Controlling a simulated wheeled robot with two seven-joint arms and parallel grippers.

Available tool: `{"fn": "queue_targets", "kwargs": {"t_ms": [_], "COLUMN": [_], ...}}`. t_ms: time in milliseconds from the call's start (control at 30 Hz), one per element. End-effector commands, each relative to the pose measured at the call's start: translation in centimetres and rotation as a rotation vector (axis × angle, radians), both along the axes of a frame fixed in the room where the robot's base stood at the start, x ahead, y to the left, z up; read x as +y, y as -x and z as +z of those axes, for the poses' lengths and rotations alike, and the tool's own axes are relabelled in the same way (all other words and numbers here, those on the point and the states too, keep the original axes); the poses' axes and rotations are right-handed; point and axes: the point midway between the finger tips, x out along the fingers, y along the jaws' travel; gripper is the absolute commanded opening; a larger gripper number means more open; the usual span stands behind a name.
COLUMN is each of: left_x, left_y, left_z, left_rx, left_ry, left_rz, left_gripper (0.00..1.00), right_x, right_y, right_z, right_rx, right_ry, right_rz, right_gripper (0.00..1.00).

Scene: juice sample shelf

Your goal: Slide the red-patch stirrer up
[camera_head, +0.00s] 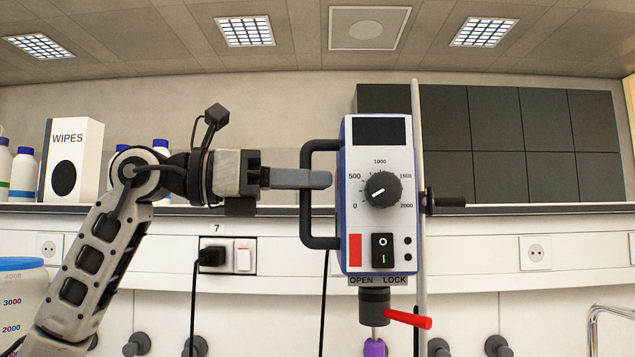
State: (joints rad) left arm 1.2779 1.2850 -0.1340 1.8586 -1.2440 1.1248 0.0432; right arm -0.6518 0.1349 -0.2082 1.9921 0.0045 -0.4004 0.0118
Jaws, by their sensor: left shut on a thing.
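The stirrer (350,230) is a white and blue box mounted beside a vertical metal rod (420,240). A red patch (354,250) is at its lower left front, next to a black power switch. It has a speed dial (381,190), a dark display at the top and a red lever (408,318) below, under the OPEN and LOCK labels. A black handle (306,225) sticks out on its left side. My left gripper (318,180) reaches in from the left and is shut on the upright bar of this handle. My right gripper is out of view.
A black clamp knob (445,201) sticks out right of the rod. A WIPES box (72,160) and white bottles stand on the shelf at left. A graduated container (20,300) is at lower left. Black cables hang by the wall socket (228,256). Dark panels (520,130) are behind.

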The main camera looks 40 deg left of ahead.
Motion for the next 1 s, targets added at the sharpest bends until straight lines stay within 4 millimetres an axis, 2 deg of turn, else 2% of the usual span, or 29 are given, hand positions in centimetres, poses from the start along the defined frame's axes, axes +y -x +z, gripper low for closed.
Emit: {"fn": "queue_targets", "kwargs": {"t_ms": [33, 333, 367, 400, 433, 767, 867, 1000], "left_x": [0.4, 0.4, 0.4, 0.4, 0.4, 0.4, 1.1, 2.9], "left_y": [0.2, 0.2, 0.2, 0.2, 0.2, 0.3, 1.0, 3.2], "left_z": [0.7, 0.9, 0.9, 0.9, 0.9, 0.4, 0.2, 0.1], "left_rx": [-0.018, -0.022, -0.022, -0.022, -0.021, -0.011, -0.011, -0.011], "left_ry": [0.012, 0.014, 0.014, 0.013, 0.012, 0.008, 0.007, 0.008], "left_rz": [0.008, 0.010, 0.010, 0.010, 0.010, 0.006, 0.009, 0.012], "left_gripper": [0.00, 0.00, 0.19, 0.30, 0.32, 0.32, 0.32, 0.32], "right_x": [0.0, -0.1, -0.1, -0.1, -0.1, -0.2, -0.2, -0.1], "right_y": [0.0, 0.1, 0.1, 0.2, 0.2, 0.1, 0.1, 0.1], "right_z": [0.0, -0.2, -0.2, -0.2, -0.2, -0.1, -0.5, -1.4], "right_rx": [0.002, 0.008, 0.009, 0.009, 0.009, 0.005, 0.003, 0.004], "right_ry": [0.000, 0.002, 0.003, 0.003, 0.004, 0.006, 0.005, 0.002], "right_rz": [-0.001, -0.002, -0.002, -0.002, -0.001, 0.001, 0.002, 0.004], "right_gripper": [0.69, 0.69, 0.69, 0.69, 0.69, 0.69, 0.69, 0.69]}}
